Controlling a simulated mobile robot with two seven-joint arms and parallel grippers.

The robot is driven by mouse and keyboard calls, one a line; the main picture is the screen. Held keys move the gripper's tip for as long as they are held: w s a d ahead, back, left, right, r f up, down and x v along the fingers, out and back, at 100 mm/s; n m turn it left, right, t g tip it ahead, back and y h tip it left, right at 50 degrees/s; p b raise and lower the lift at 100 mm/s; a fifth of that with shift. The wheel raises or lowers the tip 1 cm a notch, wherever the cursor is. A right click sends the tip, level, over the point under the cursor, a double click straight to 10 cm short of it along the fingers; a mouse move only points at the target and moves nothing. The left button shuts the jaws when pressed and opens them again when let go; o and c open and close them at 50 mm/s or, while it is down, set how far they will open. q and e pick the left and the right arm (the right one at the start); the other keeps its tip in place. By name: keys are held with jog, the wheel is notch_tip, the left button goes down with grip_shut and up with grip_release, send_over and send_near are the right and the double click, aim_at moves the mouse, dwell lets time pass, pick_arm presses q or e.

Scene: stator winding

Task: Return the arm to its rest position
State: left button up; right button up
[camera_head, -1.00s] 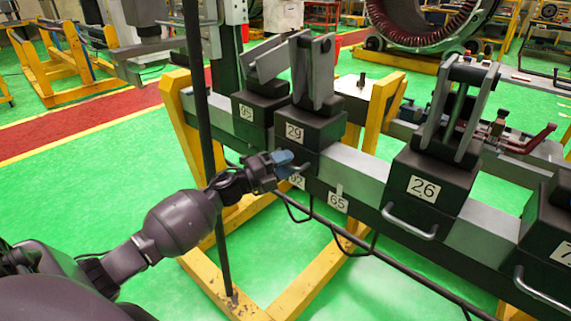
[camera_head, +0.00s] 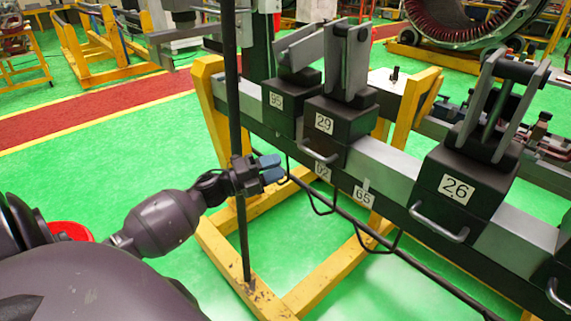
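My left arm comes in from the lower left. Its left gripper (camera_head: 271,168) has two blue fingertips with a small gap between them and nothing held. It is in front of the rail, left of and apart from the handle (camera_head: 319,155) on the black block numbered 29 (camera_head: 330,125). The dark pole (camera_head: 232,90) stands close to the gripper's wrist. My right gripper is not in view.
Black block 26 (camera_head: 455,188) with its handle and block 95 (camera_head: 279,103) sit on the same grey rail (camera_head: 385,168). A yellow stand (camera_head: 215,250) supports it, with a dark cable hanging in front. Green floor (camera_head: 120,155) is clear at the left.

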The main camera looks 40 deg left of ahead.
pick_arm(q)
jog(key=shift+a, duration=0.1)
dwell(0.6)
jog(key=s+d+f+n+g+y, duration=0.1)
jog(key=s+d+f+n+y, duration=0.15)
jog(key=f+n+y, duration=0.4)
jog(key=s+d+f+n+g+y, duration=0.15)
jog(key=s+f+n+y, duration=0.25)
jog(key=f+n, duration=0.55)
jog(key=s+d+f+n+g, duration=0.1)
jog(key=s+d+f+n, duration=0.2)
jog(key=s, duration=0.4)
jog(key=s+d+f+n+g, duration=0.2)
jog(key=s+d+f+n, duration=0.2)
jog(key=s+d, duration=0.3)
jog(key=shift+s+d+f+n, duration=0.2)
jog(key=shift+s+d+n, duration=0.25)
jog(key=shift+s, duration=0.3)
jog(key=shift+s+a+g, duration=0.1)
jog(key=shift+a+g, duration=0.05)
jog(key=shift+g, duration=0.1)
